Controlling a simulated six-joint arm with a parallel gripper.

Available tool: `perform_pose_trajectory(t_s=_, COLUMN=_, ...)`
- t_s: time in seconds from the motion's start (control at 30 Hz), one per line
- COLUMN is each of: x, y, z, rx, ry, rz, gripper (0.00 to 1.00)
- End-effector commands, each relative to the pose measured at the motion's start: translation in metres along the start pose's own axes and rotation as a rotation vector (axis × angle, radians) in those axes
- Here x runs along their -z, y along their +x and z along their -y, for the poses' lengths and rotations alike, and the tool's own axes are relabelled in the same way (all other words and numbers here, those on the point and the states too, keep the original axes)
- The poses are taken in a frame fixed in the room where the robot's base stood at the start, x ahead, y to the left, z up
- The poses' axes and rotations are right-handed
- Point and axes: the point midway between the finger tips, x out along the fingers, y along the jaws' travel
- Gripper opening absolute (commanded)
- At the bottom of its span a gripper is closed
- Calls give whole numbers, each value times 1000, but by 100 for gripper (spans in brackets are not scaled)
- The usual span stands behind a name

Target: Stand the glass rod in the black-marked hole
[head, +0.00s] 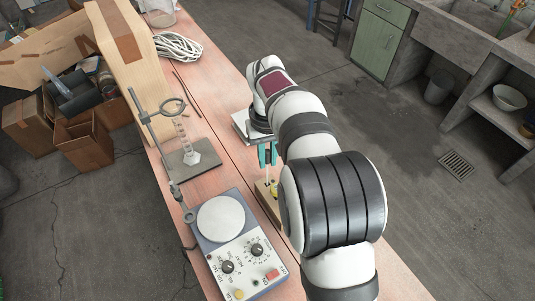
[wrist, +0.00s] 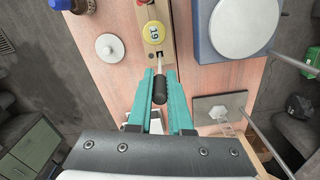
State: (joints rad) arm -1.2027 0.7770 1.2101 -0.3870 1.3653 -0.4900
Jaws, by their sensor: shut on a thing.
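My gripper (head: 267,153) has its teal fingers closed on the glass rod (head: 267,176). In the wrist view my gripper (wrist: 159,76) has the rod's black end (wrist: 159,91) between the fingers. The thin pale shaft of the rod (wrist: 163,66) runs away from it towards the wooden block (wrist: 167,16), looking near upright in the head view. A dark square mark (wrist: 159,55) shows on the block right by the rod's far end. I cannot tell whether the tip is in the hole or just above it. The wooden block (head: 264,193) is partly hidden behind my arm.
A hotplate (head: 238,244) stands beside the block. A white disc (wrist: 109,47) lies on the other side.

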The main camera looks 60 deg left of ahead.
Motion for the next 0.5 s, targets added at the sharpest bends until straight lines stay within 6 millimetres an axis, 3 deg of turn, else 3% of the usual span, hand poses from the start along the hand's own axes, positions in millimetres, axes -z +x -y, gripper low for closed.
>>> perform_pose_trajectory(t_s=0.5, x=0, y=6, z=0, rx=0, ry=0, rz=-1, gripper=0)
